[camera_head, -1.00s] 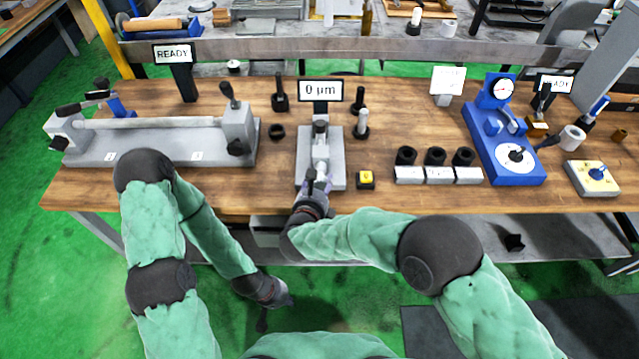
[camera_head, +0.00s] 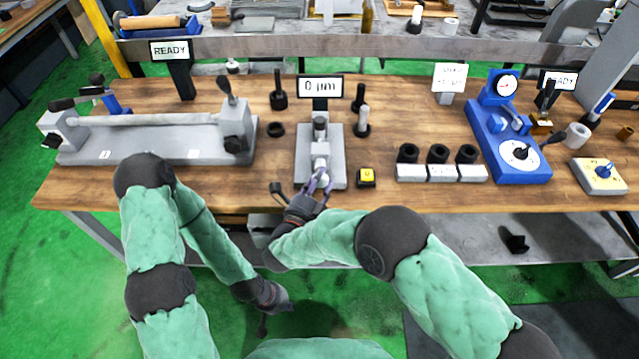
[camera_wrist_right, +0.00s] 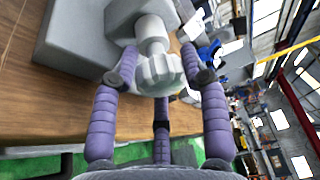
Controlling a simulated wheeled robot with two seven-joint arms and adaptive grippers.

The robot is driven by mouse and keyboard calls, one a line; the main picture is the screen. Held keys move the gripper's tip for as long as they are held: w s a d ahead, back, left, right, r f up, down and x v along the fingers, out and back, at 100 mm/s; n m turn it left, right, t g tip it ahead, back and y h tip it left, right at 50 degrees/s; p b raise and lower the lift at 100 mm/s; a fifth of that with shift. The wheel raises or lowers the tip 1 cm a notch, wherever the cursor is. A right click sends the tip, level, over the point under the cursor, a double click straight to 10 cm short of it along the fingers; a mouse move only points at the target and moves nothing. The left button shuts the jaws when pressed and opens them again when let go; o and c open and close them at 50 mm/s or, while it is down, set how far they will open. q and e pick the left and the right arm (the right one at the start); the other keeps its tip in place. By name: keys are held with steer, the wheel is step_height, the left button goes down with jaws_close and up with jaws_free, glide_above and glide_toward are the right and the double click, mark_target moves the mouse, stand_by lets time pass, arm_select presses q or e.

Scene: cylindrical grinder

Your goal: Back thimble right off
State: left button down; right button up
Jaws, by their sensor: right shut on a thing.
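The grey micrometer device (camera_head: 308,158) stands at the front middle of the bench, below a display (camera_head: 320,87) reading 0 µm. Its pale ribbed thimble (camera_wrist_right: 160,72) sits at the end of a short shaft facing me. My right gripper (camera_head: 319,183) is at the device's near end. In the right wrist view its purple fingers (camera_wrist_right: 158,80) are shut on the thimble from both sides. My left gripper (camera_head: 272,296) hangs low in front of the bench, apart from everything, and its fingers are too dark and small to read.
A yellow-topped button block (camera_head: 366,178) is close to the device's right. Black posts (camera_head: 279,94) stand behind it. A long grey fixture (camera_head: 150,138) lies at left. White blocks with black rings (camera_head: 438,172) and a blue dial gauge (camera_head: 508,140) are at right.

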steer(key=n+t+b, duration=0.1)
steer(key=n, duration=0.2)
steer(key=n+t+b, duration=0.1)
steer(key=n, duration=0.2)
steer(key=shift+w+r+n+t, duration=0.1)
steer(key=shift+r+n+t, duration=0.05)
steer(key=shift+n+t, duration=0.2)
steer(key=n+t+y, duration=0.1)
steer(key=n, duration=0.2)
steer(key=n+t+y+b, duration=0.1)
steer(key=n, duration=0.2)
steer(key=shift+n, duration=0.35)
steer(key=o, duration=1.1)
steer(key=shift+a, duration=0.15)
steer(key=shift+f, duration=0.25)
steer(key=v, duration=1.2)
